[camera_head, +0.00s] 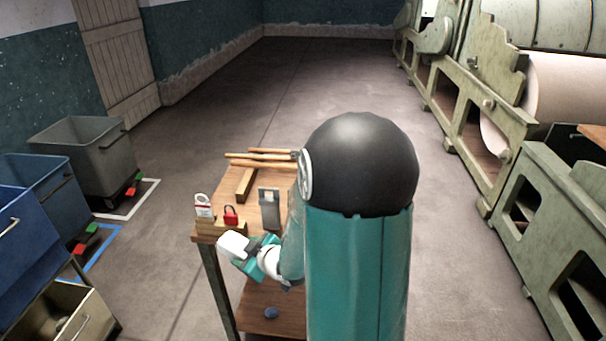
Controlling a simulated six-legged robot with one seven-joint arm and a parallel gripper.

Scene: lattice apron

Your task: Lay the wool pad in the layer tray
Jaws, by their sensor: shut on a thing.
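My gripper (249,260), teal and white, is at the near left corner of a wooden-topped trolley. It is shut on a small white pad (233,244), which looks like the wool pad, held up to the left of the gripper and tilted. My own arm hides part of the trolley top. I cannot pick out the layer tray for certain in this view.
The trolley top (225,192) bears wooden rods (260,160), a grey metal piece (269,207), a red padlock (231,215) and a white-and-red tag (203,204). Grey (85,150) and blue (40,200) bins stand left. Machinery (470,110) lines the right. Floor behind is clear.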

